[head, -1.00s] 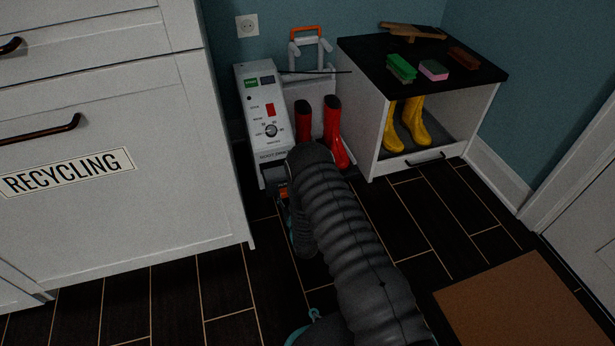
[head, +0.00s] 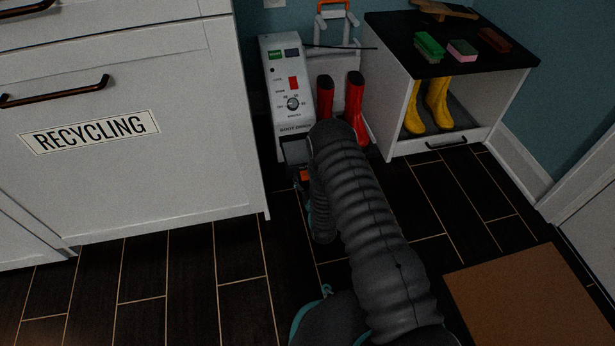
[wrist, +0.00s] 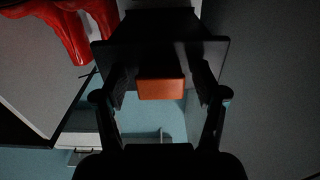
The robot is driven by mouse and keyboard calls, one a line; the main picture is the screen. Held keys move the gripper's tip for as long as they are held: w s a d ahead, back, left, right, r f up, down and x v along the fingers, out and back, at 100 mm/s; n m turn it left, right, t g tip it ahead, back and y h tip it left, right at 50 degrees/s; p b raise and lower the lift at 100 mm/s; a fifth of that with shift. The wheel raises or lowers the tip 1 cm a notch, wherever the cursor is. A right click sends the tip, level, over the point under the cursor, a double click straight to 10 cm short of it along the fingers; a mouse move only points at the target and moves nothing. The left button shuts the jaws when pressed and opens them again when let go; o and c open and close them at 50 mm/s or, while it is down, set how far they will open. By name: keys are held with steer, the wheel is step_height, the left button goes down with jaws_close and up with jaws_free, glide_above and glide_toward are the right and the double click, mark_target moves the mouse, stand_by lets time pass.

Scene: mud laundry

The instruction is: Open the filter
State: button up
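The boot dryer (head: 287,85) is a white box with a dial, a red switch and a sloped front panel, standing by the cabinet. Its filter, a dark block (head: 296,151) with an orange tab (head: 305,175), sticks out low at the front. In the wrist view the dark block (wrist: 162,50) and the orange tab (wrist: 161,89) lie between the fingers of my gripper (wrist: 162,84). The fingers are apart, with a visible gap on each side of the tab. In the head view my arm hides the gripper and part of the filter.
Red boots (head: 356,105) stand right of the dryer, near my arm. A white cabinet (head: 140,180) labelled RECYCLING is close on the left. A bench (head: 399,110) holding yellow boots (head: 437,103) and brushes stands right. Dark floor is clear before a brown mat (head: 535,295).

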steer(key=shift+s, duration=0.1)
steer(key=v, duration=1.1)
steer(key=shift+s, duration=0.4)
steer(key=w+d+r+g+h+p, duration=0.1)
steer(key=w+r, duration=0.3)
steer(key=r, duration=0.4)
steer(key=w+d+r+m+g+p, duration=0.1)
steer(key=w+r+g, duration=0.15)
steer(key=r, duration=0.55)
steer(key=w+d+r+h+p, duration=0.1)
steer(key=w+r, duration=0.4)
steer(key=r, duration=0.4)
steer(key=s+d+r+g+h+p, duration=0.1)
steer(key=s+d+r+g+p, duration=0.15)
steer(key=r, duration=0.75)
steer(key=s+d+r+m+g, duration=0.1)
steer(key=s+d+r, duration=0.2)
steer(key=s+r, duration=0.55)
steer(key=s+d+r+g+p, duration=0.1)
steer(key=s+r, duration=0.3)
steer(key=s, duration=0.5)
steer(key=s+d+r+g+h+p, duration=0.1)
steer(key=s+r, duration=0.3)
steer(key=s, duration=0.5)
steer(key=s+d+r+g+p, duration=0.1)
steer(key=s+d+r+g, duration=0.1)
steer(key=s, duration=0.7)
steer(key=shift+d+r+m+g+p, duration=0.35)
steer(key=shift+d+r, duration=0.2)
steer(key=shift+r, duration=0.4)
